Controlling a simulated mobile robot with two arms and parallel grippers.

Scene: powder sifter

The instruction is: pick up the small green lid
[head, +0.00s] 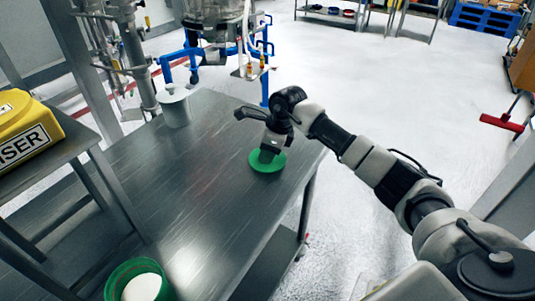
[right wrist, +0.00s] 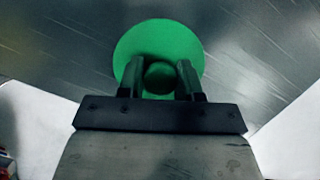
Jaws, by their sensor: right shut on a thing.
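The small green lid (head: 278,166) is a round disc near the right edge of the metal table (head: 205,220) in the head view. In the right wrist view the lid (right wrist: 157,35) shows from above with a round knob in its middle. My right gripper (head: 267,155) is over the lid, pointing down. In the right wrist view my right gripper (right wrist: 160,77) has its two fingers on either side of the knob, shut on it. I cannot tell whether the lid touches the table. My left gripper is not in view.
A green container (head: 120,281) with white contents stands at the table's near left. A light grey lidded pot (head: 175,112) stands at the back left. A yellow box (head: 25,132) is on a stand at left. The table's middle is clear.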

